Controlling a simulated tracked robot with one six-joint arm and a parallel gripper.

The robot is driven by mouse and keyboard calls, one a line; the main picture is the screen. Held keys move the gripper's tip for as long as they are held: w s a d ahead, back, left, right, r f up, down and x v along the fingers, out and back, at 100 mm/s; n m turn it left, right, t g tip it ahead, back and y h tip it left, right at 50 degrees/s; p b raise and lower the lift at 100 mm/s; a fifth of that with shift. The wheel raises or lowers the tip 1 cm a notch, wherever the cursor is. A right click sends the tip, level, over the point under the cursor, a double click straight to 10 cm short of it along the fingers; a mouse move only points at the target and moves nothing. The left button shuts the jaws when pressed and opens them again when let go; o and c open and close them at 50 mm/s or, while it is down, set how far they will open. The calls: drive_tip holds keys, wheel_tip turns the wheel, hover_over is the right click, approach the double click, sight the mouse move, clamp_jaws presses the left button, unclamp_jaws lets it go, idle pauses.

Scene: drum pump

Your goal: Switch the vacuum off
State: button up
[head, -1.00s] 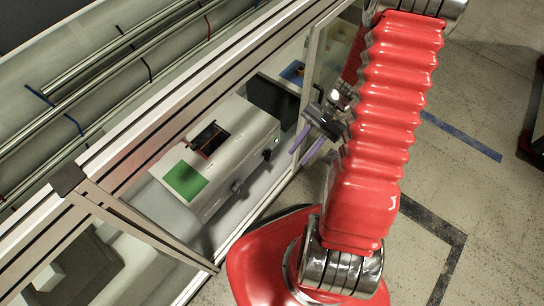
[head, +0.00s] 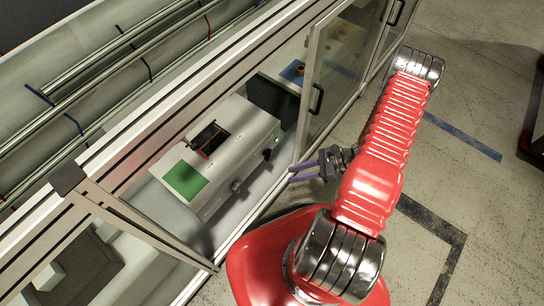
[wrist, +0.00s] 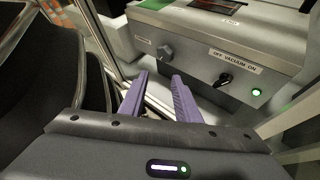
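The vacuum switch (wrist: 222,80) is a black knob on the front of a pale grey machine (wrist: 270,45), under a label reading "OFF VACUUM ON". Its handle is slanted; I cannot tell for certain which side it points to. A green lamp (wrist: 256,92) glows to its right. In the head view the machine (head: 240,125) stands behind the frame, with the switch (head: 267,154) small on its front. My gripper (head: 291,174) is outside the enclosure, apart from the machine. In the wrist view its two purple fingers (wrist: 160,90) are spread and empty, short of the switch and to its left.
A glazed door (head: 335,75) with a black handle stands open beside my gripper. A pale frame rail (head: 180,105) runs along the enclosure. A grey knob (wrist: 165,50) sits left of the switch. A green panel (head: 185,180) is on the machine's top.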

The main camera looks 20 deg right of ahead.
sight(270, 156)
drive_tip(key=w+d+f+m+t+h, duration=0.2)
drive_tip(key=w+d+f+m+t, duration=0.4)
drive_tip(key=w+f+m, duration=0.1)
drive_tip(key=f+m, duration=0.1)
drive_tip(key=m, duration=0.1)
drive_tip(key=shift+m+t+h, duration=0.3)
drive_tip(key=shift+m+h, duration=0.1)
drive_tip(key=shift+f, duration=0.1)
drive_tip(key=x, duration=1.3)
drive_tip(key=shift+w+a, duration=0.25)
drive_tip(key=shift+w, duration=0.05)
drive_tip(key=shift+f, duration=0.15)
clamp_jaws()
